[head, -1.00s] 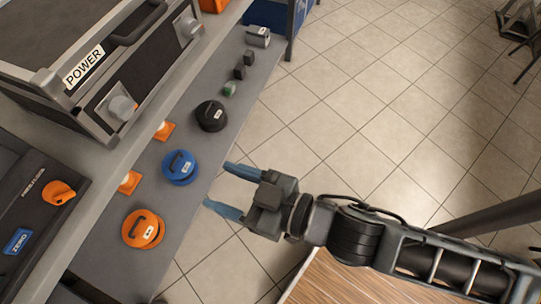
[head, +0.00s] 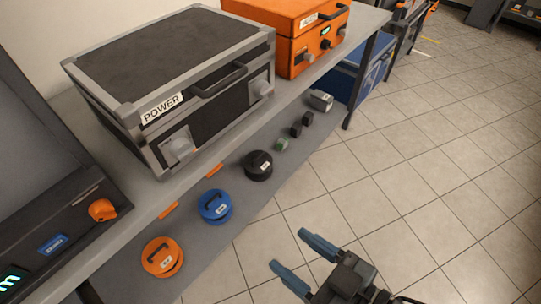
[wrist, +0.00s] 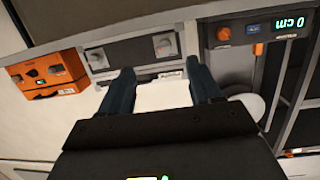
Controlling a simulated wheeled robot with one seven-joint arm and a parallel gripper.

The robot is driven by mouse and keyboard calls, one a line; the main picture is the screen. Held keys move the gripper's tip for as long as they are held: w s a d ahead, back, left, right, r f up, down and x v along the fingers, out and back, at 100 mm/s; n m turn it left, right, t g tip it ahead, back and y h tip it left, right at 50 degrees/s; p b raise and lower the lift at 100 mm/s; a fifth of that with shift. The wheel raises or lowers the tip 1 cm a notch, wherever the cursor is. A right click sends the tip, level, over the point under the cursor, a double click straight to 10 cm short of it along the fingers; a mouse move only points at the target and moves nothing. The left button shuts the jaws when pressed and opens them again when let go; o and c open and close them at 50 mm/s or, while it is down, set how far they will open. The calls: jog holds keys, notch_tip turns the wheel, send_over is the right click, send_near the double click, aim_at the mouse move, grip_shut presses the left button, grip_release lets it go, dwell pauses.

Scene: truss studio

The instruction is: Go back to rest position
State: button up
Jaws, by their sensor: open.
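My gripper (head: 305,262) is at the lower middle-right of the head view, over the tiled floor and to the right of the shelf. Its two blue fingers are spread apart with nothing between them. In the wrist view my gripper (wrist: 160,85) also shows open and empty, with the bench devices upside down beyond the fingers. Most of my arm is out of the head view.
A grey lower shelf (head: 235,240) holds an orange disc (head: 162,258), a blue disc (head: 215,207), a black disc (head: 258,166) and several small blocks. Above it stand a POWER case (head: 175,75) and an orange case (head: 290,35). The tiled floor (head: 400,190) at right is clear.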

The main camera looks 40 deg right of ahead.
jog(key=s+d+r+m+h, duration=0.1)
jog(key=s+d+r, duration=0.2)
jog(key=s, duration=0.3)
jog(key=s+d+r+m+h, duration=0.1)
jog(key=s+d+r+h, duration=0.1)
jog(key=s, duration=0.4)
jog(key=shift+s+d+r+g, duration=0.15)
jog(key=shift+d+r+g, duration=0.15)
jog(key=shift+d+r, duration=0.5)
jog(key=shift+d+f, duration=0.15)
jog(key=shift+f, duration=0.05)
